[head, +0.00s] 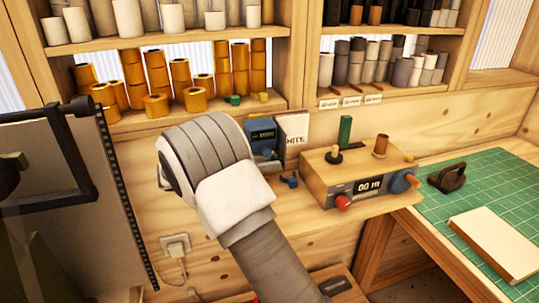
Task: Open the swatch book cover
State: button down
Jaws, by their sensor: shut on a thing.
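I cannot tell for certain which thing is the swatch book. A thick closed book or block (495,243) with a cream top and brown side lies flat on the green mat at the right. A large grey-beige panel (110,235) with a dark perforated strip along its right edge stands at the far left, cut by the picture edge. My arm rises from the bottom middle, its white and grey wrist in front of the bench and left of the control box. My gripper's fingers do not show, so what they hold is hidden.
A wooden control box (360,178) with knobs and a display stands on the bench. A blue device (262,135) and a white booklet (293,130) stand behind my wrist. A dark tool (447,178) rests on the green mat (490,178). Shelves of foil rolls (155,72) line the back.

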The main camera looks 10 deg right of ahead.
jog(key=shift+w+a+m+g+p, duration=0.3)
jog(key=shift+a+m+g+p, duration=0.2)
jog(key=shift+m+g+p, duration=0.5)
jog(key=shift+a+g, duration=0.1)
jog(key=shift+g, duration=0.3)
jog(key=c, duration=0.8)
grip_release()
jog(key=shift+a, duration=0.1)
jog(key=shift+o, duration=0.6)
jog(key=shift+b, duration=0.35)
